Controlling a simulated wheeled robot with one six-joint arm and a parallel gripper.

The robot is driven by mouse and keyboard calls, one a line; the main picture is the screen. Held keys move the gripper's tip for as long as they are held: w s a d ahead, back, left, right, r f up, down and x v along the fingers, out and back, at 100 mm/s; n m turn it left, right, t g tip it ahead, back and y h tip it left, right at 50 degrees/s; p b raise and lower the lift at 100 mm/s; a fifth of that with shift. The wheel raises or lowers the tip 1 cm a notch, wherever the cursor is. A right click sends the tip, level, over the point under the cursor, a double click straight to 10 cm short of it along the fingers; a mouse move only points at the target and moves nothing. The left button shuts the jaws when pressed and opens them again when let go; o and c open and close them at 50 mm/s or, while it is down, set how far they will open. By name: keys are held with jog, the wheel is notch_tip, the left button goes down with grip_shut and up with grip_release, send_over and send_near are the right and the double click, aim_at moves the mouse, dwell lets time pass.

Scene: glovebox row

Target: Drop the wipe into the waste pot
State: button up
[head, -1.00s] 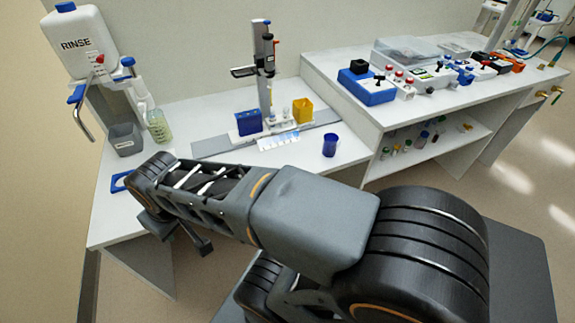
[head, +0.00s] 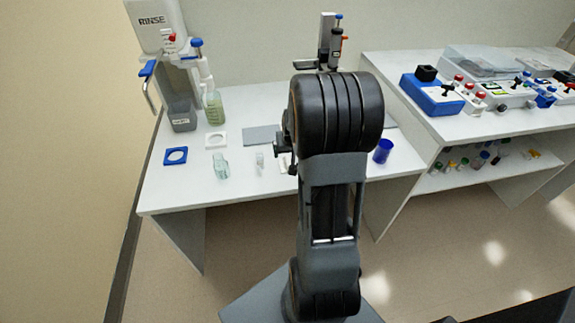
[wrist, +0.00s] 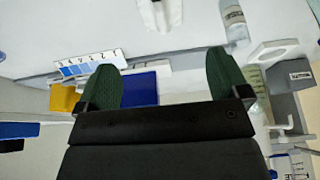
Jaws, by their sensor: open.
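My gripper (wrist: 163,76) is open, with its two green fingers apart and nothing visible between them. In the head view it is mostly hidden behind my arm, above the left bench. A pale flat piece (wrist: 174,14) that may be the wipe lies on the bench at the top edge of the wrist view, partly cut off. It is apart from my fingers. A grey, open-topped pot (head: 182,117) with a label too small to read, possibly the waste pot, stands at the back left under the rinse bottle. It also shows at the right of the wrist view (wrist: 284,104).
The rinse bottle (head: 160,30) and a green-tinted bottle (head: 213,106) stand by the pot. A blue cup (head: 383,151) stands right of my arm.

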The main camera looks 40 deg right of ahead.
aim_at(287, 160)
jog(key=x, duration=1)
jog(key=shift+w+f, duration=0.25)
jog(key=shift+f, duration=0.1)
jog(key=c, duration=1.1)
jog(key=shift+o, duration=0.2)
jog(key=shift+r, duration=0.1)
